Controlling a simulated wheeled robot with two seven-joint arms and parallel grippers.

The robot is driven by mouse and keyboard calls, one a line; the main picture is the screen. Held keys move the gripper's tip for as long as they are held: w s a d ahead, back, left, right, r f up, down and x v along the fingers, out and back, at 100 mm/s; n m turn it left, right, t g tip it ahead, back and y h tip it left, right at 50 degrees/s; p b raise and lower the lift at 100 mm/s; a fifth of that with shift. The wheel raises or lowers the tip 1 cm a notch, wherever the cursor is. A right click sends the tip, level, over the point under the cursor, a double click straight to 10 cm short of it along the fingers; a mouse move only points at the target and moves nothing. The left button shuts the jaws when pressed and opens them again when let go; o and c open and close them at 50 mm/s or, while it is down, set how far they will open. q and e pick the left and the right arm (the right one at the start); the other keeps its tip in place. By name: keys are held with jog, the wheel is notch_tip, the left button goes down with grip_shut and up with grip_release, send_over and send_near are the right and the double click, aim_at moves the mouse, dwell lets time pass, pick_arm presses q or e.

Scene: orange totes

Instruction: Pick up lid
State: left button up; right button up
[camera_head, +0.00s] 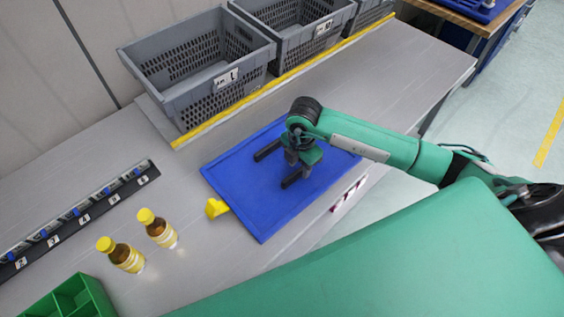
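A blue flat rectangular panel (265,218) with a thin rim lies on the grey table. It may be the lid, but I cannot tell for sure. A small yellow piece (215,208) sits at its left edge; I cannot tell whether it is attached to the panel or is itself a lid. My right gripper (280,166) is over the middle of the blue panel. Its two dark fingers are spread apart with nothing between them. I cannot tell whether the fingertips touch the panel. My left gripper is not in view.
Two brown bottles with yellow caps (158,228) (121,255) stand left of the panel. A green divided box (78,298) is at bottom left. A black strip (95,210) with blue-marked parts lies at left. Grey crates (200,65) stand behind a yellow edge strip (285,77).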

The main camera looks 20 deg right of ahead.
jog(key=shift+a+f, duration=0.1)
jog(key=shift+f, duration=0.75)
grip_shut()
jog(key=shift+w+r, duration=0.1)
jog(key=shift+r, duration=0.05)
